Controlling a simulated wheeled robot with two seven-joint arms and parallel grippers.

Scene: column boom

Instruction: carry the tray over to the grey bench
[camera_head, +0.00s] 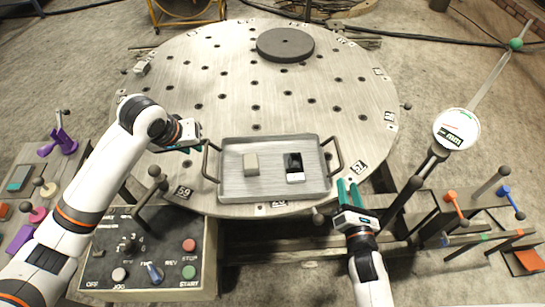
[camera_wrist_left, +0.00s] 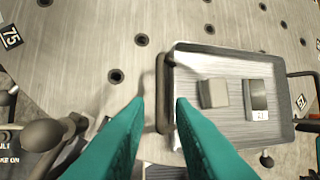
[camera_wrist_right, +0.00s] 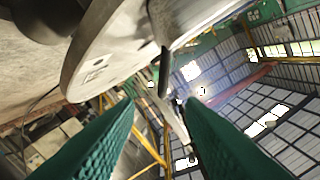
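The grey metal tray (camera_head: 232,187) lies flat near the front edge of the round table, with a dark handle at each end. It holds a beige block (camera_head: 251,164) and a black-and-white block (camera_head: 294,167). My left gripper (camera_head: 186,147) is open by the left handle (camera_head: 207,160); in the left wrist view that handle (camera_wrist_left: 163,92) appears between the fingertips, but I cannot tell how deep. My right gripper (camera_head: 347,188) is open and empty at the table's front right edge, below the right handle (camera_head: 337,154). I cannot identify a grey bench.
The round table (camera_head: 200,70) has several holes and a dark disc (camera_head: 285,44) at the back. A control box (camera_head: 150,257) stands at front left. A dial on a post (camera_head: 456,130) and a rack with coloured levers (camera_head: 470,215) stand at right. The table's middle is clear.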

